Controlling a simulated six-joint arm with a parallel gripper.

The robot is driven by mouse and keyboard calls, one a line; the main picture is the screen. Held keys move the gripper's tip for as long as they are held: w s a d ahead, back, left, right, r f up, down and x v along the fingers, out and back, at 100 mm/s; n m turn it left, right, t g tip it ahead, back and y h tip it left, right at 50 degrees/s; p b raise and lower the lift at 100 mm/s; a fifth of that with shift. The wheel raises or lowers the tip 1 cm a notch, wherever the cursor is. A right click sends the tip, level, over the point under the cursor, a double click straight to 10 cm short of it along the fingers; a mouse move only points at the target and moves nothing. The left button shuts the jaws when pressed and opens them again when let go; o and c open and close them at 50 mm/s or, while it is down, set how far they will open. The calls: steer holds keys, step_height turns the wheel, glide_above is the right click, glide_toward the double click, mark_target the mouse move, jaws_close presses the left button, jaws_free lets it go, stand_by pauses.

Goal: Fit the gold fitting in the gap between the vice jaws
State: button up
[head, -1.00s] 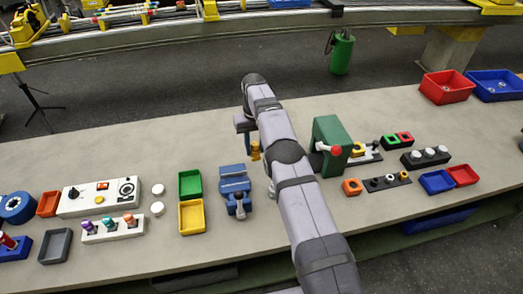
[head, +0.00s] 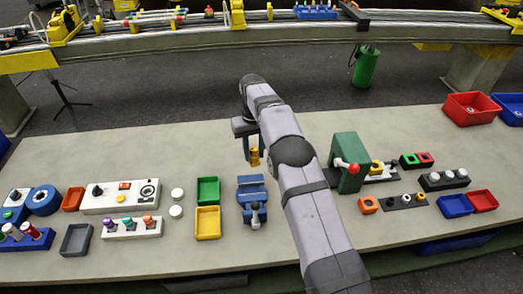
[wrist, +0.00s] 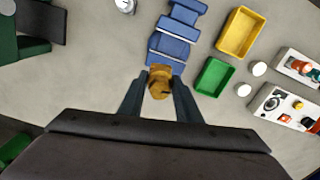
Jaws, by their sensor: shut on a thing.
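The gold fitting (wrist: 159,82) is held between the two fingers of my gripper (wrist: 160,94), seen from above in the wrist view. In the head view the gold fitting (head: 255,157) shows below my gripper (head: 250,150), behind the vice. The blue vice (head: 252,197) stands on the bench, with a grey handle at its front. It also shows in the wrist view (wrist: 170,48), just beyond the fitting, with a pale line across it where the jaws are. How far the fitting is above the bench is hard to tell.
A green tray (head: 207,190) and a yellow tray (head: 208,223) stand left of the vice. A green press with a red knob (head: 349,160) stands to the right of my arm. The bench (head: 130,160) behind the trays is clear.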

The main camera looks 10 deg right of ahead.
steer(key=s+f, duration=0.1)
steer(key=s+a+m, duration=0.1)
steer(key=s+f+m, duration=0.1)
steer(key=s, duration=0.1)
steer(key=shift+a+f, duration=0.3)
stand_by(0.3)
steer(key=shift+s+f+b, duration=0.1)
steer(key=shift+f+b, duration=1.4)
steer(key=shift+f, duration=0.9)
steer(key=shift+f+b, duration=0.35)
steer(key=shift+f, duration=0.6)
stand_by(0.6)
steer(key=shift+f, duration=0.3)
steer(key=shift+f+b, duration=0.45)
